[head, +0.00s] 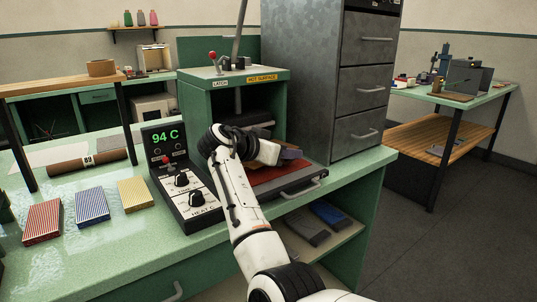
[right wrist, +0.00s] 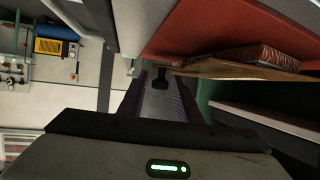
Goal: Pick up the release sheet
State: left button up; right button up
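My right gripper (head: 290,154) is at the mouth of the green heat press (head: 235,82), above its red lower platen (head: 275,180). In the right wrist view the two dark fingers (right wrist: 160,88) stand apart, with nothing clearly seen between them. A thin tan sheet (right wrist: 225,69), probably the release sheet, lies along the red platen in that view. Its near end is close to the right-hand fingertip; I cannot tell whether they touch. A patterned flat piece (right wrist: 262,57) lies by the sheet. In the head view my gripper and wrist hide much of the press opening. My left gripper is not in view.
A control box (head: 180,180) reading 94 C stands left of the press. Striped red (head: 43,221), blue (head: 92,206) and yellow (head: 134,194) blocks and a brown roll (head: 88,161) lie on the bench. A grey drawer cabinet (head: 335,80) stands close behind on the right.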

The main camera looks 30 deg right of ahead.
grip_shut()
jog(key=shift+r, duration=0.15)
